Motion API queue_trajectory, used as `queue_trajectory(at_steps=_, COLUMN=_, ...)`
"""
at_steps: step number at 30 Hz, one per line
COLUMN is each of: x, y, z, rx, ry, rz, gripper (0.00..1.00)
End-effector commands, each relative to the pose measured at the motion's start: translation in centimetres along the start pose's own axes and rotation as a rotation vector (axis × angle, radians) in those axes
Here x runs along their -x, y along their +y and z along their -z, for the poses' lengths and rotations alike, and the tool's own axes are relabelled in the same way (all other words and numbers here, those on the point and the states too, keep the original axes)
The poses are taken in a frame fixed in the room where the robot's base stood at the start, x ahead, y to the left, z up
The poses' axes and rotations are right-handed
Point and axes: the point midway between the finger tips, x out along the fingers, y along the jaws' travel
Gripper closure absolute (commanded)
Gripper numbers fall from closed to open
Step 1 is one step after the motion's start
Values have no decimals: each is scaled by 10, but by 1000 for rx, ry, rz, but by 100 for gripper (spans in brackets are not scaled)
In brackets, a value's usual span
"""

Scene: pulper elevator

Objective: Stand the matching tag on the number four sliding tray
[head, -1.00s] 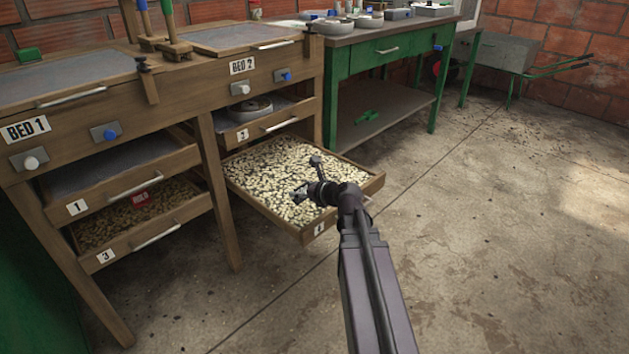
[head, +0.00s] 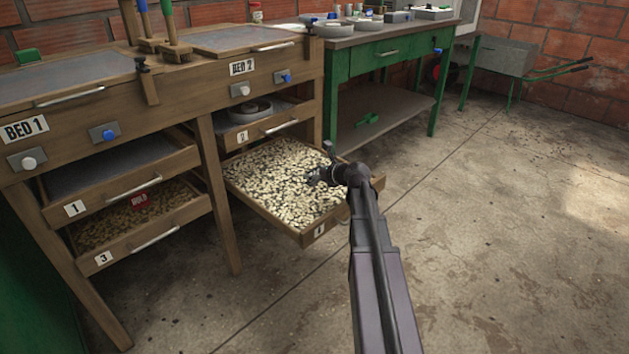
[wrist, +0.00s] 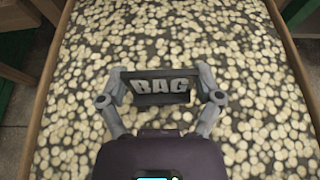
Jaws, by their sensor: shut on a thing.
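The number four sliding tray (head: 318,234) is pulled out under BED 2 and is full of pale beans. Its front carries a small label with a 4. My gripper (head: 314,178) is over the beans in the tray. In the head view the tag is too small and hidden to read.
Tray 3 (head: 103,257) holds darker beans and a red tag reading HOLD (head: 140,200). Tray 2 (head: 243,136) above tray 4 holds a round bowl. A green workbench (head: 345,65) stands behind. The concrete floor at right is clear.

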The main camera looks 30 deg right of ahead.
Motion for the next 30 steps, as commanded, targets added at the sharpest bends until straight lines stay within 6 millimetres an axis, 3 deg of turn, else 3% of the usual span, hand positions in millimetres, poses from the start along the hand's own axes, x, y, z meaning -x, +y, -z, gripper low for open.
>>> queue_trajectory(at_steps=10, x=-8, y=-15, z=-1, rx=0, ry=0, rz=1, gripper=45)
queue_trajectory(at_steps=21, x=-18, y=-12, z=29, rx=0, ry=0, rz=0, gripper=45)
queue_trajectory(at_steps=30, x=-20, y=-11, z=31, rx=0, ry=0, rz=0, gripper=45)
